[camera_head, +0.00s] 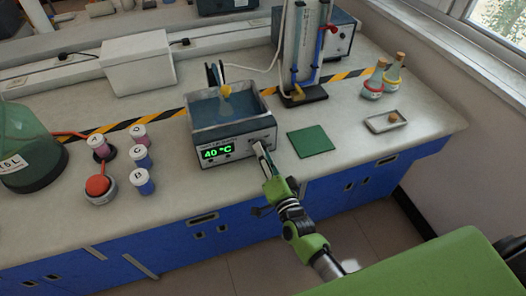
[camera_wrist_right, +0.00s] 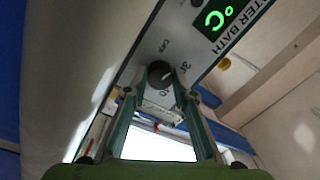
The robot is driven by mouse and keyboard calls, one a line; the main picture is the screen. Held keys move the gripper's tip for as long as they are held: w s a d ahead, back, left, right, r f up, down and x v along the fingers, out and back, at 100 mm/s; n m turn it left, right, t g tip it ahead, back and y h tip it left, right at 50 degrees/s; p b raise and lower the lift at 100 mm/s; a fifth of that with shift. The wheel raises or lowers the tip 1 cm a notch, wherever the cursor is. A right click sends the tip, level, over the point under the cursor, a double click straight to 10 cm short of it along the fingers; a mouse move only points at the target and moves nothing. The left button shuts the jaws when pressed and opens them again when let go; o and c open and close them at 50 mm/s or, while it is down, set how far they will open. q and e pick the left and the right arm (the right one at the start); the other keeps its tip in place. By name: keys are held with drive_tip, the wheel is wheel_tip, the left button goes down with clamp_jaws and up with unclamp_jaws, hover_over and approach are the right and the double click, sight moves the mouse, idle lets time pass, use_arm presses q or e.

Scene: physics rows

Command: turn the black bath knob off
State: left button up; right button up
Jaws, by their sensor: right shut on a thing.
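The water bath (camera_head: 187,122) stands on the bench with water inside and a yellow-topped flask (camera_head: 226,91) in it. Its front display (camera_head: 217,153) glows green and reads 40 °C. The black knob (camera_wrist_right: 159,72) is on the front panel, right of the display in the head view, where my gripper hides it. My right gripper (camera_head: 259,150) reaches the panel from the front. In the right wrist view, its two fingers (camera_wrist_right: 157,88) are shut on the knob, one on each side. The knob's pointer position is too small to tell. My left gripper is not in view.
A green mat (camera_head: 311,141) lies right of the bath. A small tray (camera_head: 388,122) and two flasks (camera_head: 374,82) are farther right. A column stand (camera_head: 304,95) is behind.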

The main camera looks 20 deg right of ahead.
drive_tip(key=n+p, duration=0.1)
drive_tip(key=n, duration=0.3)
drive_tip(key=shift+n+p, duration=0.3)
drive_tip(key=shift+n, duration=0.1)
drive_tip(key=n+p, duration=0.1)
drive_tip(key=n, duration=0.3)
drive_tip(key=shift+d, duration=0.1)
drive_tip(key=shift+f+n, duration=0.1)
drive_tip(key=shift+n, duration=0.2)
drive_tip(key=o, duration=1.1)
drive_tip(key=shift+s, duration=0.15)
drive_tip(key=s, duration=0.7)
drive_tip(key=s+d, duration=0.1)
drive_tip(key=s, duration=0.3)
drive_tip(key=shift+s+d, duration=0.1)
drive_tip(key=shift+s, duration=0.25)
